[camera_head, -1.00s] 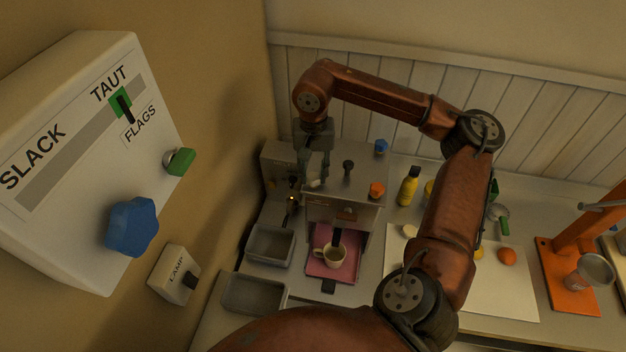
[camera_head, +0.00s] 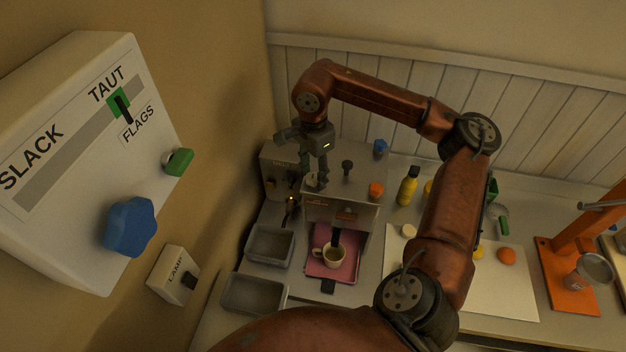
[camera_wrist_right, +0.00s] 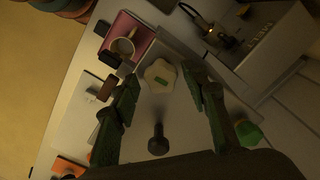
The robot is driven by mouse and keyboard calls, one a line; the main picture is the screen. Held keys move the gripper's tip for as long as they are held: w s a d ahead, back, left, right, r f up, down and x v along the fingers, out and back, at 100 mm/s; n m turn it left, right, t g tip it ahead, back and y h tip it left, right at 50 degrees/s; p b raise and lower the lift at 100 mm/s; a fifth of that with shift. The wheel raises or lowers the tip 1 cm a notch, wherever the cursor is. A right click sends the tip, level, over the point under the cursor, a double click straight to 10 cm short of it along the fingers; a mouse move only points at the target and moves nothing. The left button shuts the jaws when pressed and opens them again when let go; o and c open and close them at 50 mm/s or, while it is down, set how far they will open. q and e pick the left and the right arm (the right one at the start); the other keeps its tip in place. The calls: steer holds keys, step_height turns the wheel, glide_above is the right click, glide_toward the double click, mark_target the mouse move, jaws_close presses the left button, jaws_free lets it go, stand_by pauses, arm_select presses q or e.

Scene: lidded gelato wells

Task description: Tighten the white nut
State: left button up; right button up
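The white nut (camera_head: 311,181) sits on top of the grey machine (camera_head: 352,187), partly hidden by my right gripper (camera_head: 314,180) in the head view. In the right wrist view the white nut (camera_wrist_right: 152,72) is a lobed knob with a green mark on its top. My right gripper (camera_wrist_right: 162,76) points down at it, with one finger on each side. The fingers stand apart, and a gap shows between each fingertip and the nut. The exact height of the fingertips above the nut is hard to tell. My left gripper is not in view.
A black knob (camera_head: 347,166), an orange knob (camera_head: 376,189) and a blue knob (camera_head: 381,147) stand near the nut. A cup (camera_head: 324,262) stands on a pink mat (camera_head: 347,270) in front. A wall panel (camera_head: 60,110) reading SLACK and TAUT is at left.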

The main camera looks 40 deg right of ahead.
mark_target(313, 176)
steer(key=shift+w+a, duration=0.1)
step_height(313, 176, up, 6)
steer(key=p, duration=0.4)
steer(key=shift+r, duration=0.1)
step_height(313, 176, up, 12)
stand_by(0.8)
